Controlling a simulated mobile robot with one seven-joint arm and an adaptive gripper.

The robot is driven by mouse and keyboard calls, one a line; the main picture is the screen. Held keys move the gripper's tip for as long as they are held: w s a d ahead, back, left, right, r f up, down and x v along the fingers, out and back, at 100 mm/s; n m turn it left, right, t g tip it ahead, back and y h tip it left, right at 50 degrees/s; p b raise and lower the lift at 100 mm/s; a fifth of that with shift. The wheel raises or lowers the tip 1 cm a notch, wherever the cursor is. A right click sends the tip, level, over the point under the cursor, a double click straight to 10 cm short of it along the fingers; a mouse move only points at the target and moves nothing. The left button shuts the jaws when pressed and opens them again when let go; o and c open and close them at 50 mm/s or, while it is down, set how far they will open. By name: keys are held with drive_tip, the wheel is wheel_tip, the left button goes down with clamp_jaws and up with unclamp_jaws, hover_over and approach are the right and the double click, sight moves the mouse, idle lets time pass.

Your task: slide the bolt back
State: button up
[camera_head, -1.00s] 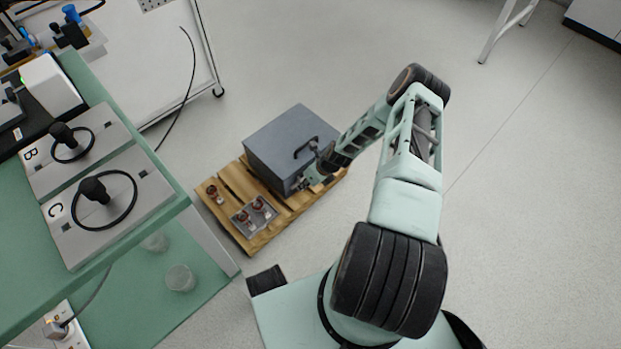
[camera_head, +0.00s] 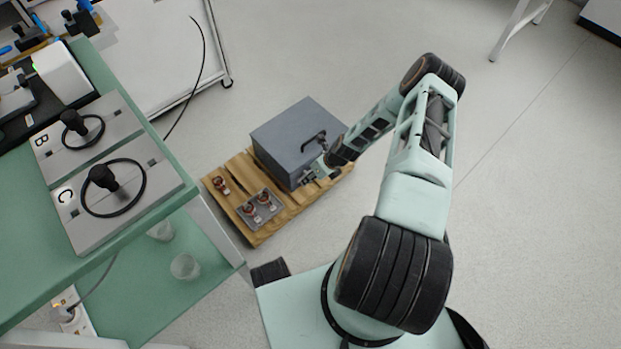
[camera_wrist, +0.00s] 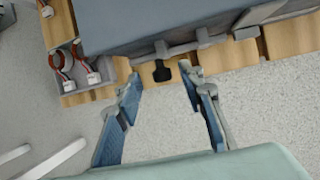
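A grey box (camera_head: 289,130) with a dark handle (camera_head: 313,140) on top stands on a wooden pallet (camera_head: 236,222). In the wrist view, the box front (camera_wrist: 125,22) fills the top. A bolt with a black knob (camera_wrist: 161,74) sticks out from a grey fitting on the box's lower edge. My gripper (camera_wrist: 163,84) is open, with blue-grey fingers on either side of the knob and gaps between, apparently not touching it. In the head view, my gripper (camera_head: 318,173) is at the box's near right side; the bolt is too small to make out there.
A grey tray (camera_head: 246,219) with red-and-white parts sits on the pallet beside the box, and another such part (camera_head: 221,186) stands near it. A green bench (camera_head: 135,236) with two grey plates is at left. The floor right of the pallet is clear.

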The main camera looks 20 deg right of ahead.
drive_tip(key=v, duration=1)
drive_tip(key=shift+r, duration=0.35)
drive_tip(key=shift+s+d, duration=0.1)
drive_tip(key=shift+d, duration=0.05)
